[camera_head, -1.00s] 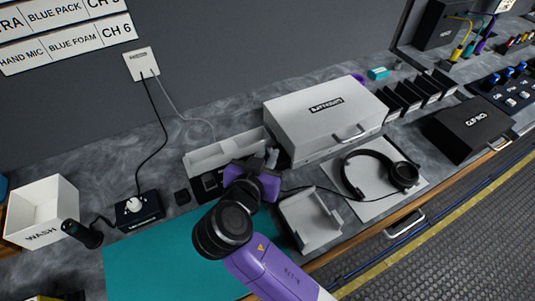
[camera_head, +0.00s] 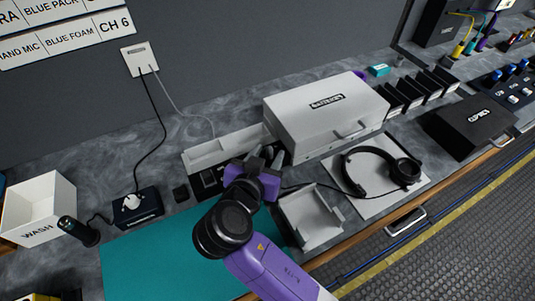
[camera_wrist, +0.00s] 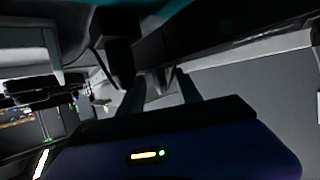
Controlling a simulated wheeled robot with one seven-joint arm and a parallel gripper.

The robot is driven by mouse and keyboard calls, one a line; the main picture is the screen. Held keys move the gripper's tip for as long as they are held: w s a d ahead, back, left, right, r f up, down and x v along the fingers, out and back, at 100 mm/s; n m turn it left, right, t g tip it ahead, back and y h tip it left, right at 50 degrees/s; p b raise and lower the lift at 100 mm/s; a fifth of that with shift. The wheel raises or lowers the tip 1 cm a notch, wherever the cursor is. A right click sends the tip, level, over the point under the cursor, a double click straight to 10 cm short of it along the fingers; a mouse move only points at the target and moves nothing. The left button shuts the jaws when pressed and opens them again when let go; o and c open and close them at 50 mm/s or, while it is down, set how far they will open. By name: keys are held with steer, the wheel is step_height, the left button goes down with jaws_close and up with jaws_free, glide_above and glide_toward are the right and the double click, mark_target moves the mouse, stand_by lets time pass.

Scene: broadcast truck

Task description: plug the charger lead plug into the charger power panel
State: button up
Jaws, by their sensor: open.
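My gripper (camera_head: 268,158) is over the counter, at the right end of a long pale tray (camera_head: 225,154) and beside the left end of a grey case. Its two fingers, also in the wrist view (camera_wrist: 163,88), are apart. A small pale shape shows beyond them, too dark to identify; I see nothing clearly held. A dark unit (camera_head: 208,180) lies in front of the tray, partly hidden by my wrist. I cannot tell whether it is the charger power panel. The charger lead plug cannot be made out for certain. A thin grey lead (camera_head: 196,108) runs from a wall plate (camera_head: 139,58) behind the tray.
The grey case (camera_head: 325,115) stands close right of my gripper. A grey open holder (camera_head: 312,217) and headphones (camera_head: 380,170) lie in front. A black box with a white plug (camera_head: 131,202) is left. The teal mat (camera_head: 150,265) looks clear.

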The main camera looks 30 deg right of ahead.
steer(key=shift+a, duration=0.1)
steer(key=v, duration=0.7)
steer(key=shift+s+a+r+b, duration=0.15)
steer(key=shift+s+r+b, duration=0.1)
steer(key=shift+b, duration=0.15)
